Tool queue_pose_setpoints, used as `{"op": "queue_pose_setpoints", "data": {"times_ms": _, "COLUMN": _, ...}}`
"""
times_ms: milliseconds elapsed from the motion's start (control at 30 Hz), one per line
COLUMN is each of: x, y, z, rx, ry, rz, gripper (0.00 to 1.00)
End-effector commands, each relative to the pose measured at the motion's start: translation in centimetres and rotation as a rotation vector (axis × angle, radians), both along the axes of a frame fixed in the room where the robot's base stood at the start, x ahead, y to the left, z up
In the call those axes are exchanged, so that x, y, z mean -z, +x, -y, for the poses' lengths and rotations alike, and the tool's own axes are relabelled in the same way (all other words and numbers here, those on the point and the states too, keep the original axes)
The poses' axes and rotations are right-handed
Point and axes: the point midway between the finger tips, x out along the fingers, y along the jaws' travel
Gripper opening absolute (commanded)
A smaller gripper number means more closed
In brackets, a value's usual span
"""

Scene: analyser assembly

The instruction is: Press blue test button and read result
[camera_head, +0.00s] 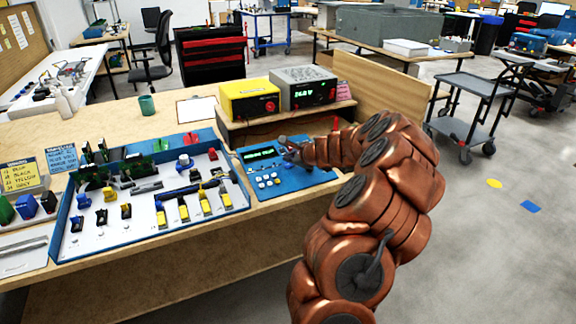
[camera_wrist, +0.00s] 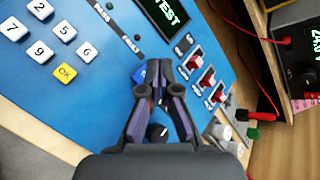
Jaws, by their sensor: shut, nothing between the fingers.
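The blue test panel (camera_head: 294,184) lies on the wooden bench in the head view and fills much of the wrist view (camera_wrist: 88,105). Its dark display (camera_head: 258,154) shows green text; in the wrist view the display (camera_wrist: 168,14) is cut off and "TEST" is readable. A blue button (camera_wrist: 139,73) shows partly behind my gripper's left finger. My gripper (camera_wrist: 160,72) is shut and empty, its tips over the panel beside that button. I cannot tell whether they touch it. In the head view my gripper (camera_head: 290,152) is small, over the panel's right part.
Red toggle switches (camera_wrist: 207,80) stand right of my fingers, and a keypad with a yellow OK key (camera_wrist: 65,72) lies left. A yellow box (camera_head: 250,99) and a grey power supply (camera_head: 304,88) stand on a shelf behind. A parts tray (camera_head: 150,236) is left.

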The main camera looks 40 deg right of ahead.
Motion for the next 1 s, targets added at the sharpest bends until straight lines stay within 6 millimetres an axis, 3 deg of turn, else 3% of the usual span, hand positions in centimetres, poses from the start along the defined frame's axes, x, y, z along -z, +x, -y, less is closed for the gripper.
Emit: {"op": "queue_pose_setpoints", "data": {"times_ms": 1000, "x": 0.95, "y": 0.19, "z": 0.07, "rx": 0.000, "ry": 0.000, "rz": 0.000, "gripper": 0.00}}
